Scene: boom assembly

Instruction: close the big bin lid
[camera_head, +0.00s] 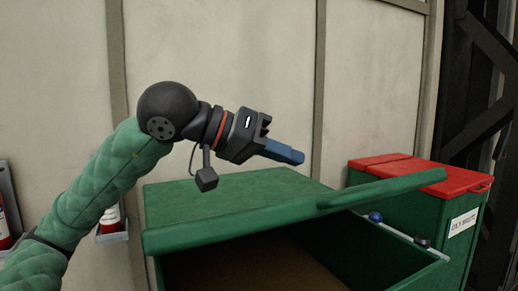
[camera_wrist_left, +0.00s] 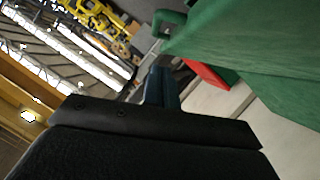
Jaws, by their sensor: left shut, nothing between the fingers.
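The big green bin (camera_head: 415,252) stands in front of me in the head view. Its green lid (camera_head: 240,195) is partly raised, with a dark gap between its front edge and the bin's opening. My left gripper (camera_head: 300,157) is above the lid, shut and empty, its blue fingers pointing right. In the left wrist view, the shut fingers (camera_wrist_left: 162,75) are at the middle and the green lid (camera_wrist_left: 250,45) fills the upper right. I cannot tell any contact between fingers and lid. My right gripper is in neither view.
A smaller green bin with a red lid (camera_head: 400,172) and a white label stands at the right behind the big bin. A pale wall (camera_head: 220,60) is close behind. Red fire extinguishers (camera_head: 108,218) hang at the left. A dark steel frame (camera_head: 485,90) stands far right.

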